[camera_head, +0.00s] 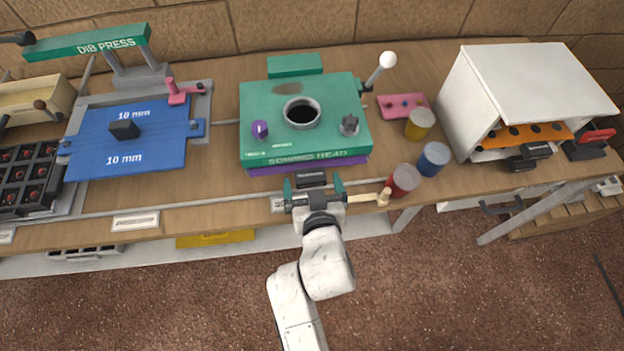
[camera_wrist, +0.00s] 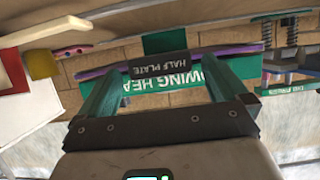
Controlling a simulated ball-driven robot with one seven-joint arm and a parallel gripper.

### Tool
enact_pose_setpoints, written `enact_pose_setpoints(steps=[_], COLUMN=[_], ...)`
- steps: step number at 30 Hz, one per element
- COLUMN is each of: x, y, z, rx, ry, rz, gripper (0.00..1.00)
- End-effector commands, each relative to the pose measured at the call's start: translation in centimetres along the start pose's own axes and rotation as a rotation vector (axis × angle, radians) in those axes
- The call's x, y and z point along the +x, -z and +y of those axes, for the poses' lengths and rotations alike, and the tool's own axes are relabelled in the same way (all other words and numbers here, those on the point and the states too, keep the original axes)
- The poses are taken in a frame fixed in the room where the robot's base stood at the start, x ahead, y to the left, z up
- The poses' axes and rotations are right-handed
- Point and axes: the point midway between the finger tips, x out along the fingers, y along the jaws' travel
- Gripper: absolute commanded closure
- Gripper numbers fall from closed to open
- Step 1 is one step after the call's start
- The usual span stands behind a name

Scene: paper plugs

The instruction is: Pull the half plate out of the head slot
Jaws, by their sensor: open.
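The green sowing head (camera_head: 262,105) sits at the middle of the bench with a round opening in its top. The half plate (camera_head: 345,165) is the purple slab under it, with its front edge showing along the slot. Its black handle (camera_head: 312,181) sticks out at the front and reads HALF PLATE in the wrist view (camera_wrist: 158,67). My gripper (camera_head: 312,186) is open at the bench's front edge. Its teal fingers stand to the left and right of the handle, with gaps on both sides. I cannot tell exactly how far the fingertips reach along the handle.
The blue dib press plate (camera_head: 150,150) is at left. Red (camera_head: 404,181), blue (camera_head: 433,158) and yellow (camera_head: 419,124) cans stand at right, beside a white box (camera_head: 525,85). A small wooden-looking piece (camera_head: 370,198) lies close right of my gripper. The front side is open floor.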

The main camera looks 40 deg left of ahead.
Motion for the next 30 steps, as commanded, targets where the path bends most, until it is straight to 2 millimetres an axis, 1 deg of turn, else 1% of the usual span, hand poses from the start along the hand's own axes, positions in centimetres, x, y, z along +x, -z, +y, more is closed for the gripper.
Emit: enact_pose_setpoints(steps=[3,6,14,17,30], x=[0.93,1.28,1.36,1.35,1.33], y=[0.05,0.03,0.01,0.01,0.01], z=[-0.03,-0.04,-0.03,-0.03,-0.03], rx=[0.001,0.001,0.001,0.001,0.001], ry=[0.001,0.001,0.001,0.001,0.001], rz=[0.001,0.001,0.0,0.0,0.0], gripper=[0.0,0.0,0.0,0.08,0.5])
